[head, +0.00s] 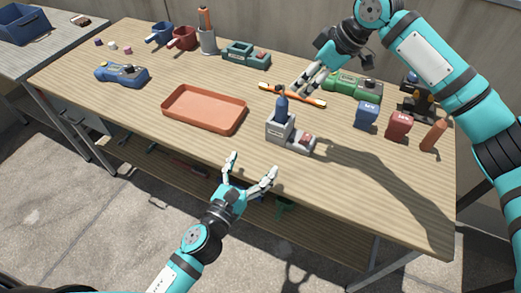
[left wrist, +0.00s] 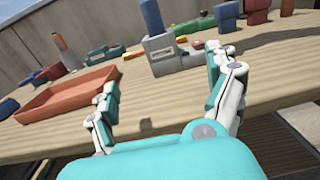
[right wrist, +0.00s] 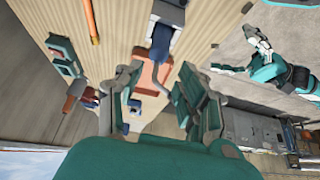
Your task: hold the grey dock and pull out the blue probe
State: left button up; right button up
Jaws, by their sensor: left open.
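The grey dock (head: 278,131) stands upright on the table, with the blue probe (head: 282,106) seated upright in it. In the left wrist view the dock (left wrist: 161,56) and probe (left wrist: 151,16) are beyond my fingers, untouched. My left gripper (head: 252,166) is open and empty at the table's front edge, in front of the dock. My right gripper (head: 309,80) is open and empty above the table, behind and right of the probe. In the right wrist view the probe (right wrist: 160,42) and dock (right wrist: 168,13) lie beyond the fingers, apart from them.
An orange tray (head: 204,108) lies left of the dock. An orange stick (head: 297,95) lies behind the dock. The table front right of the dock is clear.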

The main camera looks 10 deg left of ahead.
aim_at(280, 123)
pick_arm(q)
jog(key=x, duration=1.7)
jog(key=c, duration=1.4)
